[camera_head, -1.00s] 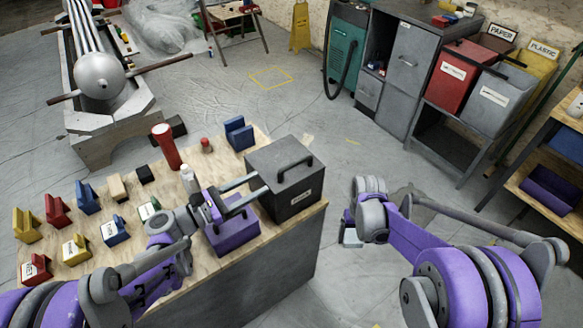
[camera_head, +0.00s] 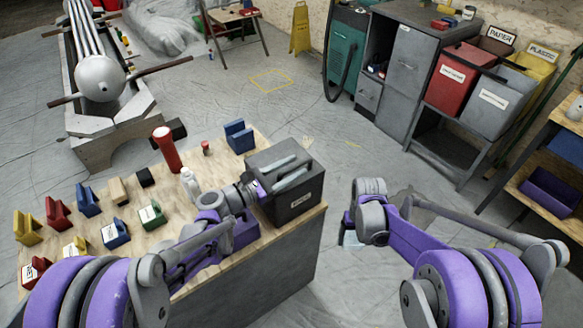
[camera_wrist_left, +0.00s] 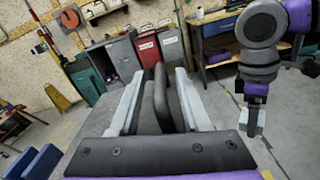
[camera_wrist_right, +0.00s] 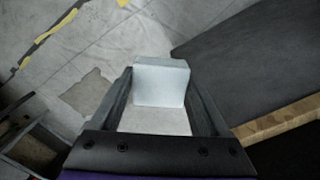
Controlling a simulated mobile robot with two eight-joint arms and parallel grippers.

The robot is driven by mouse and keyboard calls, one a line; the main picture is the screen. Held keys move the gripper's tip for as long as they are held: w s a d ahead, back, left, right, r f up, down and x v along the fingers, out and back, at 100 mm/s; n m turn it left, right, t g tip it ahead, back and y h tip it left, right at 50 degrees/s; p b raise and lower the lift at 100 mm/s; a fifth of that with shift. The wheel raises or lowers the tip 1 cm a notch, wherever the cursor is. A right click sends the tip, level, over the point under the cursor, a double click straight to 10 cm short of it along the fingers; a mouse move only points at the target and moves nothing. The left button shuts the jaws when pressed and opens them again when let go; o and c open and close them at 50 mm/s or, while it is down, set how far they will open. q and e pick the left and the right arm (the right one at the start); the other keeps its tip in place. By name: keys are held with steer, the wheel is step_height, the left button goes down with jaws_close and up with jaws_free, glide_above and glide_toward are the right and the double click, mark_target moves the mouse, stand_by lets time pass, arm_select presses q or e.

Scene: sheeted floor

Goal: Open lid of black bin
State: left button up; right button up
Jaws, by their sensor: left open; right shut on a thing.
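The black bin (camera_head: 283,212), with a white label on its front, stands at the table's right end with its lid down. My left gripper (camera_head: 300,168) is over the lid, its jaws open. In the left wrist view the dark lid handle (camera_wrist_left: 162,98) lies between the two pale fingers (camera_wrist_left: 160,72), with gaps visible beside it. The handle is mostly hidden in the head view. My right gripper (camera_head: 350,238) hangs off the table's right side. In the right wrist view it is shut on a pale grey-white block (camera_wrist_right: 161,82).
A white bottle (camera_head: 190,184), a red cylinder (camera_head: 167,148) and several coloured blocks stand on the wooden table (camera_head: 180,235). The floor right of the table is open.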

arm_select(q)
steer(key=shift+c, duration=0.2)
jaws_close()
stand_by(1.1)
